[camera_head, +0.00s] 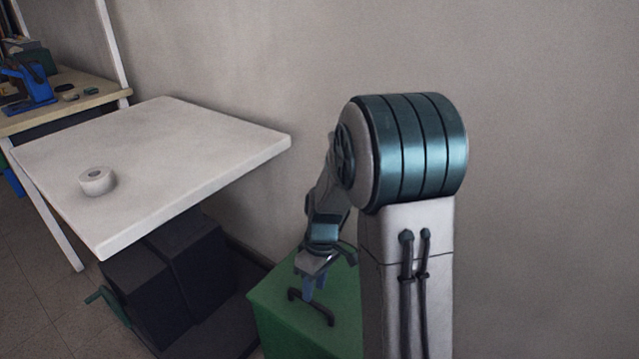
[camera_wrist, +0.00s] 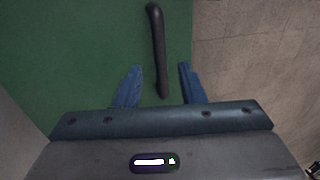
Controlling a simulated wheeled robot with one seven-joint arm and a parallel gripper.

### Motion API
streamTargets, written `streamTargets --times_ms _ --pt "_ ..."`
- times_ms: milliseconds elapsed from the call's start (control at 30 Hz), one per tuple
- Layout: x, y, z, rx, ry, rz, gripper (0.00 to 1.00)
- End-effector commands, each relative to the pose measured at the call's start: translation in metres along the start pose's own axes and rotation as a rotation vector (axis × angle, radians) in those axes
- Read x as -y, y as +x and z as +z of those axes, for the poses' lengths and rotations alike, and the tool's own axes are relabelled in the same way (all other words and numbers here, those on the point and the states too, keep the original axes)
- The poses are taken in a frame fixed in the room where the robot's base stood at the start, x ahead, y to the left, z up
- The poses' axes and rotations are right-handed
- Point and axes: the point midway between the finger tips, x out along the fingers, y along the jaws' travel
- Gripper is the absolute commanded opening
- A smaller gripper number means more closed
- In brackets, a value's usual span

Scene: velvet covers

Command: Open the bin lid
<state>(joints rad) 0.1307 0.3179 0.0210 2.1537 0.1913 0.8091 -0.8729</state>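The green bin (camera_head: 290,325) stands low in front of the wall, and its flat lid (camera_head: 272,296) is closed. A dark bar handle (camera_head: 318,308) is fixed on the lid; in the wrist view the handle (camera_wrist: 156,45) runs up and down the picture. My gripper (camera_head: 314,290) is over the lid at the handle. In the wrist view its blue fingers (camera_wrist: 161,72) are spread apart, with the handle's near end between them and a gap on each side. Whether the fingertips touch the lid cannot be told. My arm hides the bin's right part.
A white table (camera_head: 190,150) with a roll of tape (camera_head: 97,181) on it stands left of the bin. Dark boxes (camera_head: 170,270) are under it. A workbench (camera_head: 65,100) is at the back left. The wall (camera_head: 540,150) is close behind. Tiled floor (camera_wrist: 260,60) shows beside the bin.

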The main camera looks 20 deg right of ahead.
Motion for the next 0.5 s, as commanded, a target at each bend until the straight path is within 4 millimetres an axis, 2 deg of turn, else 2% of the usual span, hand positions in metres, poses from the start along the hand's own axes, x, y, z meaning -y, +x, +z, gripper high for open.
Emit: streamTargets --times_ms 33,500 --pt "0.000 -0.014 -0.001 -0.002 0.000 0.002 0.36" --pt "0.003 -0.107 -0.003 0.000 -0.007 0.001 0.36"
